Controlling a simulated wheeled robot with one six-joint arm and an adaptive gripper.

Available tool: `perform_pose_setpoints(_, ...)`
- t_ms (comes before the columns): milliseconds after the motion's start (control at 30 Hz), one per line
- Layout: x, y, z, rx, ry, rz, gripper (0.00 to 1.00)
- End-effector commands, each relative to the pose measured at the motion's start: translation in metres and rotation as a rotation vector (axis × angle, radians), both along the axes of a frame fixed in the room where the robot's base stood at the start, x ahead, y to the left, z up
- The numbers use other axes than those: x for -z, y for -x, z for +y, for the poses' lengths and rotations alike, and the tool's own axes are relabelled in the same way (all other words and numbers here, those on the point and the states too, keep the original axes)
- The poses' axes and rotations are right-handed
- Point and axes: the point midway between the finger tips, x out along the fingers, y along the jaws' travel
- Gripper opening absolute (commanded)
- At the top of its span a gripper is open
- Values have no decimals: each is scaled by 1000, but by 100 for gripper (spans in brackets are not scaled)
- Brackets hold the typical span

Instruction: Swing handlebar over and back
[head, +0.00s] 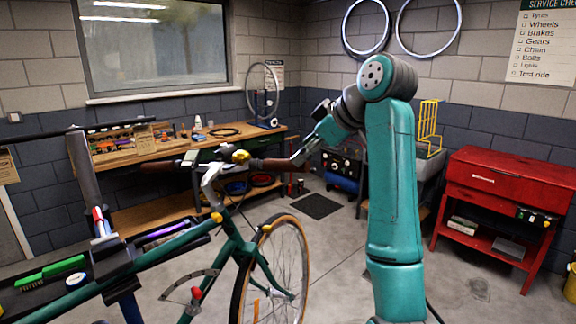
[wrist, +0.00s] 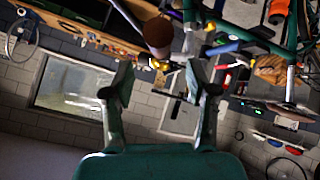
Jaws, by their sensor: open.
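A green bicycle (head: 165,262) hangs at the left in the head view, with its front wheel (head: 303,262) towards the middle. Its handlebar (head: 205,166) has brown grips and a brass bell (head: 241,156). The right-hand brown grip (head: 272,164) points at my gripper (head: 299,159), which is at or just off its end. In the wrist view my gripper (wrist: 160,78) is open, with a finger on each side. The brown grip end (wrist: 157,33) shows beyond the fingertips, roughly in line with the gap. I cannot tell whether anything touches.
A wooden workbench (head: 165,150) with small tools runs along the back wall. A red tool cabinet (head: 510,180) stands at the right. A tool tray (head: 40,298) sits at the front left, near the stand. The floor (head: 475,290) between wheel and cabinet is mostly clear.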

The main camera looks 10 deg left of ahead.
Motion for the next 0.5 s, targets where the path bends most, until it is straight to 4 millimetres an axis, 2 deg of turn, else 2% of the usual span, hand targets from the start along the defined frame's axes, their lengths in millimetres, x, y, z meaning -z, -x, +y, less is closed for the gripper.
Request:
perform_pose_setpoints(300, 38, -24, 34, 0, 0, 2, 58)
perform_pose_setpoints(500, 51, -33, 46, 0, -1, 0, 58)
